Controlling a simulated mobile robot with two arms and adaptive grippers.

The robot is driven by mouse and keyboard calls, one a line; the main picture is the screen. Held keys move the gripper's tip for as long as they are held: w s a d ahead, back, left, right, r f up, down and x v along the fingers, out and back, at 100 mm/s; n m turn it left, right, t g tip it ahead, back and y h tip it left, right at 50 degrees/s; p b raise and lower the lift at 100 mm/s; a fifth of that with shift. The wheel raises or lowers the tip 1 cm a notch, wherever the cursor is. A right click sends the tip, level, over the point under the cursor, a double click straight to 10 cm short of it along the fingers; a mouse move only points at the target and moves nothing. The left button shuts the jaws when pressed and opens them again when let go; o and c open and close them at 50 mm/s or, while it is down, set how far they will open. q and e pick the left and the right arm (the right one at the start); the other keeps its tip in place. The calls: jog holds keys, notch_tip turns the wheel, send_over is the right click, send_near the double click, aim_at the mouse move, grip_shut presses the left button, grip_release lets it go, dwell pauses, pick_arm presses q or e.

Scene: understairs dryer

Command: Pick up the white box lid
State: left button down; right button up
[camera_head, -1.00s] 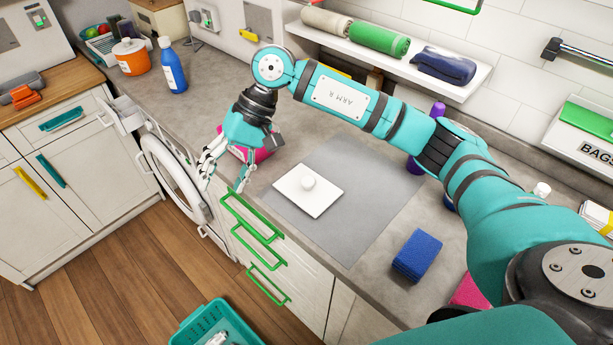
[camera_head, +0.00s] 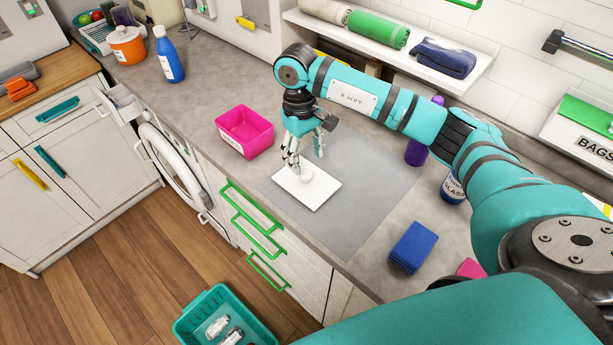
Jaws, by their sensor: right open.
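The white box lid (camera_head: 318,191) is a flat white square with a round knob (camera_head: 306,175) on top. It lies on the grey mat (camera_head: 361,221) on the counter. My right gripper (camera_head: 305,160) is open and points down just above and behind the knob. One finger is near the knob's left side and the other is to its right. I cannot tell whether a finger touches the knob. My left gripper is not in view.
A pink bin (camera_head: 245,132) stands left of the gripper. A shelf (camera_head: 390,48) overhangs the back.

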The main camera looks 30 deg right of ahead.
aim_at(306, 173)
jog(key=f+p, duration=0.2)
jog(key=f, duration=0.1)
jog(key=f+p, duration=0.1)
jog(key=f, duration=0.1)
jog(key=shift+s+a+f, duration=0.1)
jog(key=shift+s+f, duration=0.1)
jog(key=shift+s, duration=0.15)
jog(key=shift+f, duration=0.2)
grip_shut()
